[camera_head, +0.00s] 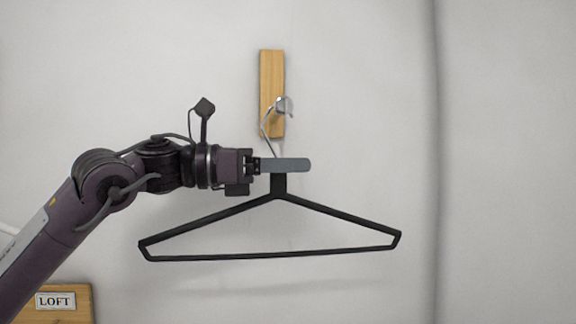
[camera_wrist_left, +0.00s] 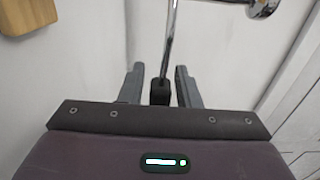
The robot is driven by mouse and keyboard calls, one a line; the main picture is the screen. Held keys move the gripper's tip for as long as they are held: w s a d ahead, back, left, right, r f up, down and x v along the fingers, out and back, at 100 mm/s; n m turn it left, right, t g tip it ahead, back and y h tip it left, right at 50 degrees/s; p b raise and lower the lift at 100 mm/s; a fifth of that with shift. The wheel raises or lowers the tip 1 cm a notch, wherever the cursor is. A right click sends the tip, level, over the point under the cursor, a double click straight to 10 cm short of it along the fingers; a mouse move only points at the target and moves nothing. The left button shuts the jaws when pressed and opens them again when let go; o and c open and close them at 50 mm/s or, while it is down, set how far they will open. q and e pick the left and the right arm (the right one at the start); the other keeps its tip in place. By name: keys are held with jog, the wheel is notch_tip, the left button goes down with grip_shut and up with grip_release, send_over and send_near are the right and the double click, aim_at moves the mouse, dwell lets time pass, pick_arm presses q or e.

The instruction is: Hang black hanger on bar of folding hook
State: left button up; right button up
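The black hanger (camera_head: 278,196) is upright against the light wall, its bottom bar slightly higher at the right. Its thin chrome hook (camera_head: 264,128) rises to the folding hook (camera_head: 283,104), a metal piece on a wooden board. The curved top overlaps the folding hook; I cannot tell whether it rests on the bar. My left gripper (camera_head: 290,165) is at the hanger's neck. In the left wrist view, its fingers (camera_wrist_left: 160,80) stand either side of the black neck (camera_wrist_left: 160,93), with narrow gaps showing. My right gripper is out of view.
The wooden board (camera_head: 272,75) is fixed upright on the wall. A wooden block with a "LOFT" label (camera_head: 55,301) is at the lower left. The wall right of the hanger is clear up to a vertical corner line.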

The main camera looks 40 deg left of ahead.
pick_arm(q)
jog(key=shift+o, duration=0.9)
jog(key=shift+s+a+f, duration=0.1)
jog(key=shift+s+a, duration=0.05)
jog(key=shift+a, duration=0.05)
jog(key=b+v, duration=0.4)
jog(key=v, duration=0.2)
jog(key=shift+s+a, duration=0.15)
jog(key=shift+s, duration=0.1)
jog(key=shift+s+a, duration=0.25)
jog(key=shift+s, duration=0.1)
